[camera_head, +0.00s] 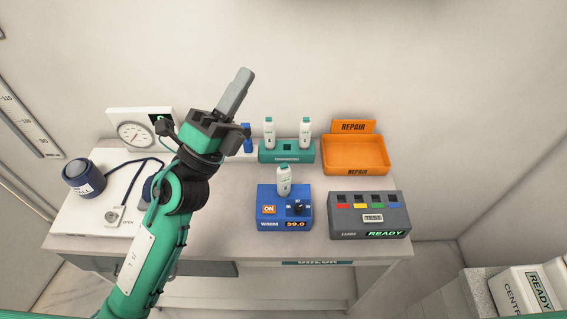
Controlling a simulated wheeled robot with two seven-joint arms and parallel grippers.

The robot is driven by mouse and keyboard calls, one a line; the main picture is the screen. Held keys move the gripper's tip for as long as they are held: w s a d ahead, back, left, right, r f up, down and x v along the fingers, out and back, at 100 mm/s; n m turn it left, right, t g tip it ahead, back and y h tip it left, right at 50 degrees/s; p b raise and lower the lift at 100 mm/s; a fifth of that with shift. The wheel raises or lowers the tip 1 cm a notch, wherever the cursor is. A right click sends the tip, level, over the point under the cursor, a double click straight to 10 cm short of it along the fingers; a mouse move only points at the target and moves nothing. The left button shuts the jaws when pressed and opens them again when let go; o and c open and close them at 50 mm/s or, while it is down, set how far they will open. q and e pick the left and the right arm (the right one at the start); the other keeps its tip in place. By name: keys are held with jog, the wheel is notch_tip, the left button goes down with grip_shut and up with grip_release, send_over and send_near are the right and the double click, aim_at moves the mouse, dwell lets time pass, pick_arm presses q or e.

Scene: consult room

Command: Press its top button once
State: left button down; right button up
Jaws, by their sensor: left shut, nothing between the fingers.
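My left gripper (237,92) is shut and empty, pointing up and away above the back of the desk. A white handheld device (284,182) with a green top stands upright in the blue warmer box (269,206), which shows "ON", a black knob and "WARM 39.0". Two similar white devices, left (269,134) and right (305,134), stand in the green rack (287,156) behind it. Their top buttons are too small to make out. The gripper is up and left of all three devices, touching none. My right gripper is not in view.
A grey test box (370,228) with coloured slots reads "READY". An orange repair tray (355,170) looks empty. A dial gauge (137,135) and a dark blue cuff (84,178) are at the left. The desk (228,237) is bare left of the warmer.

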pick_arm(q)
jog(key=s+d+f+m+g+h, duration=0.1)
jog(key=s+d+f+m+g, duration=0.1)
jog(key=d+m+g, duration=0.7)
jog(key=s+d+f+m+g, duration=0.1)
jog(key=s+d+m+g, duration=0.1)
jog(key=m+g, duration=0.8)
jog(key=w+a+f+m+t+y, duration=0.5)
jog(key=w+f+y, duration=0.3)
jog(key=y, duration=0.4)
jog(key=shift+w+a+f+m+t, duration=0.25)
jog(key=shift+f+m+t, duration=0.15)
jog(key=shift+f, duration=0.1)
